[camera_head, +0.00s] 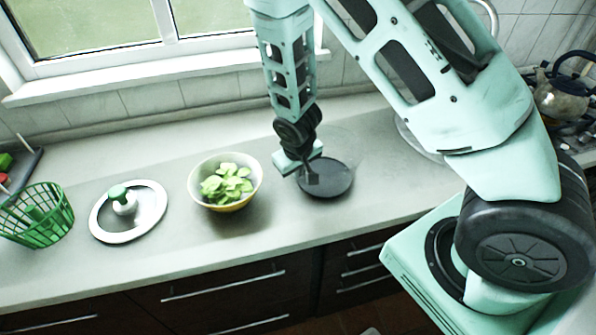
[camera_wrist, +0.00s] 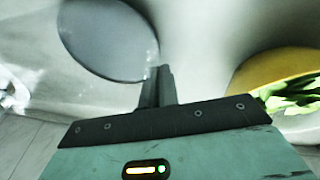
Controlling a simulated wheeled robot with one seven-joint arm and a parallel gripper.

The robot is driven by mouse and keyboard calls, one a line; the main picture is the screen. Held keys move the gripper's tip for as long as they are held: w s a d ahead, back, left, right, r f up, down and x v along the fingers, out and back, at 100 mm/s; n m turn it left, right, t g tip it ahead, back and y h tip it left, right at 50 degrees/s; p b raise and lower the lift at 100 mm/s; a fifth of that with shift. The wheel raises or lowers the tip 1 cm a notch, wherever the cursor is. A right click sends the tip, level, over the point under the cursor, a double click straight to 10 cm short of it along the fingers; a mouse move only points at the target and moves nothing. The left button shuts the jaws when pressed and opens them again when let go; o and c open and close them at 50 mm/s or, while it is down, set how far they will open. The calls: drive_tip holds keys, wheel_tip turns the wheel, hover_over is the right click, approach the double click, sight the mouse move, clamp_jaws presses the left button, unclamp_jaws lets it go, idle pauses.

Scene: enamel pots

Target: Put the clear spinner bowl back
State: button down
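The clear spinner bowl (camera_head: 355,162) is very faint; its see-through outline shows around a dark grey disc (camera_head: 328,180) on the counter. I cannot tell whether its base touches the disc. My gripper (camera_head: 312,180) points down at the left side of the disc, right of the salad bowl. In the wrist view my gripper's fingers (camera_wrist: 160,82) are close together beside the dark disc (camera_wrist: 108,38). They appear shut on the bowl's thin clear wall, which is hard to see.
A yellow-based bowl of green leaves (camera_head: 226,184) stands just left of my gripper. Further left are a white lid with a green knob (camera_head: 128,210) and a green basket (camera_head: 40,214). A kettle (camera_head: 562,98) is at the far right.

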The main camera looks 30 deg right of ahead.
drive_tip(key=shift+f, duration=0.45)
drive_tip(key=shift+f, duration=0.2)
drive_tip(key=c, duration=1.7)
unclamp_jaws()
drive_tip(key=shift+r, duration=0.1)
drive_tip(key=b+v, duration=0.2)
drive_tip(key=v, duration=1)
drive_tip(key=s+a+r+n+g, duration=0.1)
drive_tip(key=s+a+r+n, duration=0.1)
drive_tip(key=s, duration=0.5)
drive_tip(key=s+a+r+n+g+y, duration=0.1)
drive_tip(key=s+a+r+n, duration=0.1)
drive_tip(key=s+a+r, duration=0.2)
drive_tip(key=s+a+r+n+y, duration=0.1)
drive_tip(key=s+a+r+n, duration=0.2)
drive_tip(key=s+a, duration=0.5)
drive_tip(key=shift+s+r+g, duration=0.1)
drive_tip(key=shift+s+g, duration=0.3)
drive_tip(key=shift+s, duration=0.8)
